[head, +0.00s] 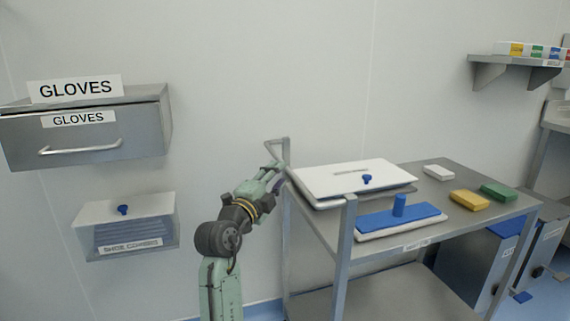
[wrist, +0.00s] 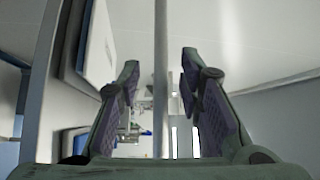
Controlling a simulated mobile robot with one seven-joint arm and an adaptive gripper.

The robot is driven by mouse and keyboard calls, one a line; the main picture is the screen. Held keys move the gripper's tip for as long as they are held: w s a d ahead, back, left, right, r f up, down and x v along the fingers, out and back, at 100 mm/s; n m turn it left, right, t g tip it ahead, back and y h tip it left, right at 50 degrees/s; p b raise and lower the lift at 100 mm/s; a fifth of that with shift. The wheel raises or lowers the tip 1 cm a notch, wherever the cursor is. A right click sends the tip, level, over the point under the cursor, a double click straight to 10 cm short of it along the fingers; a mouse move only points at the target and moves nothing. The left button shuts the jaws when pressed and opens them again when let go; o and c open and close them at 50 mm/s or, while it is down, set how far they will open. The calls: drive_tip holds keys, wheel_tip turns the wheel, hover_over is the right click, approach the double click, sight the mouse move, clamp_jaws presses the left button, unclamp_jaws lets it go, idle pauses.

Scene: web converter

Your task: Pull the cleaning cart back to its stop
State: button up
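The cleaning cart (head: 382,241) is a grey metal cart with a flat top and a lower shelf, standing right of my arm against the wall. Its push handle (head: 277,143) rises at the cart's left end. My gripper (head: 280,172) is at this end, close to the handle. In the wrist view my gripper (wrist: 160,85) has its two fingers apart. A thin grey bar (wrist: 161,50), apparently the handle, runs between them with a gap on each side. Whether the bar is within the fingers' depth is hard to tell. The cart's stop cannot be made out.
On the cart are a white lidded box (head: 330,178), a blue pad (head: 385,221), and white, yellow (head: 469,200) and green blocks. A glove dispenser (head: 90,130) and shoe cover box (head: 125,225) hang left. Bins (head: 470,262) stand behind the cart's right end.

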drive_tip(key=p+x, duration=0.1)
drive_tip(key=x, duration=0.4)
drive_tip(key=shift+w, duration=0.25)
drive_tip(key=shift+c, duration=0.5)
clamp_jaws()
